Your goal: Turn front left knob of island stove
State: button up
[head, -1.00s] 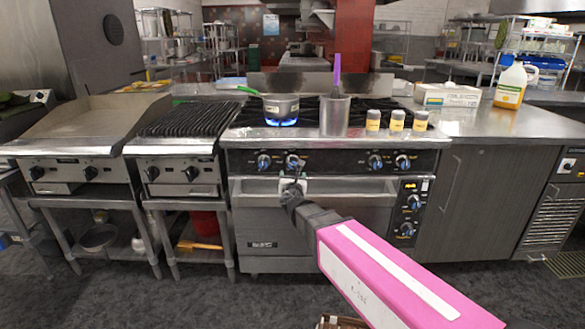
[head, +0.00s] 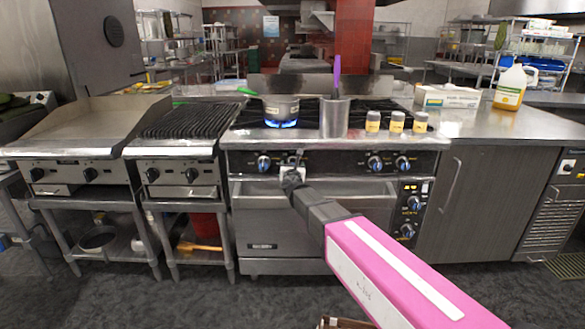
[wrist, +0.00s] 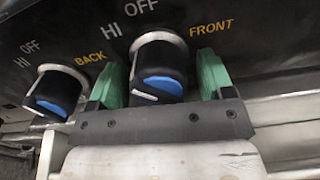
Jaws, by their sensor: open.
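The island stove (head: 262,213) stands ahead, with a row of black and blue knobs on its front panel. In the wrist view the knob marked FRONT (wrist: 160,62) sits between the two green fingers of my gripper (wrist: 158,76). The fingers are open, one on each side of it, and do not appear to grip it. Its blue and white pointer slants, away from the OFF mark above. In the head view my gripper (head: 293,167) covers most of this knob. The knob marked BACK (wrist: 55,90) is just left, outside the fingers.
A pot (head: 281,109) stands over a lit blue flame at the front left burner. A metal container (head: 334,119) with a purple-handled utensil and several shakers (head: 397,121) stand along the stove's front. A steel ledge overhangs the panel above the knobs.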

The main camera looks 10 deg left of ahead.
jog(key=c, duration=0.9)
jog(key=shift+m, duration=0.4)
jog(key=m, duration=0.3)
jog(key=shift+a, duration=0.1)
jog(key=shift+s+r+m, duration=0.1)
jog(key=shift+m, duration=2)
jog(key=o, duration=0.9)
